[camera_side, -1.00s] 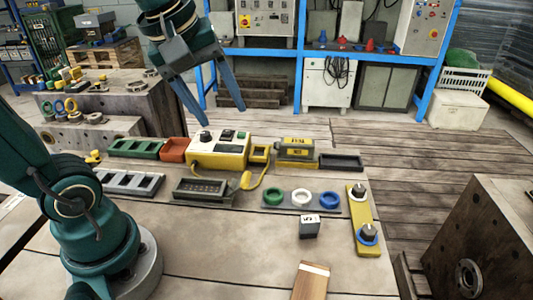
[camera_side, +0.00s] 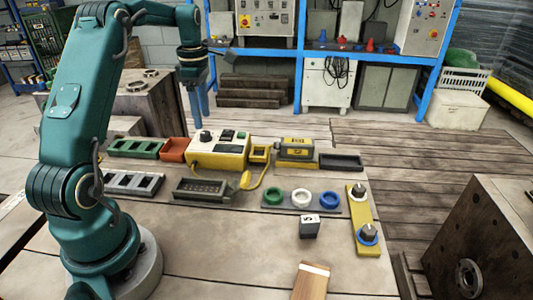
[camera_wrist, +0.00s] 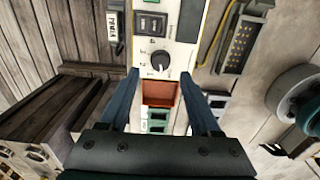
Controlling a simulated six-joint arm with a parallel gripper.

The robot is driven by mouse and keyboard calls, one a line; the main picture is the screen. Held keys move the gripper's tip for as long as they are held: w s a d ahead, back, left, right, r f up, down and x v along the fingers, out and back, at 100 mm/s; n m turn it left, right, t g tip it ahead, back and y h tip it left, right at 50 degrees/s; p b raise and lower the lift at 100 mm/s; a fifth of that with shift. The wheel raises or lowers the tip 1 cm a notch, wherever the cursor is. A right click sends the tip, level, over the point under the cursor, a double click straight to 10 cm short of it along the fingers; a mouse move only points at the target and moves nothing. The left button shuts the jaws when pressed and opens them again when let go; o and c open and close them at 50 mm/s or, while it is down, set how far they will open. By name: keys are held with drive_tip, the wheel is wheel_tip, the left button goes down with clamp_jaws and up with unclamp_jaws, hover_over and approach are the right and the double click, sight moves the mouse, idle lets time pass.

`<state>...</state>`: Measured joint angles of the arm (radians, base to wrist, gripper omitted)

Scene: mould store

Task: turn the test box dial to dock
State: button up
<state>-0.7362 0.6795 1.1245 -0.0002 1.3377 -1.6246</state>
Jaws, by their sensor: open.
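The test box (camera_side: 231,159) is yellow with a white top and stands at the back of the bench. Its dark round dial (camera_side: 206,136) is at the left end of the top. In the wrist view the dial (camera_wrist: 160,60) has a pale mark, with small marks around it too small to read surely. My gripper (camera_side: 199,122) points down above the dial end of the box. In the wrist view my gripper (camera_wrist: 160,74) is open and empty, its blue fingers spread either side of the line to the dial. The fingers appear apart from the dial.
An orange tray (camera_side: 173,149) and a green tray (camera_side: 136,148) lie left of the box.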

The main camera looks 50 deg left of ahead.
sight(205, 133)
drive_tip(key=shift+f, duration=2.15)
drive_tip(key=shift+c, duration=0.3)
clamp_jaws()
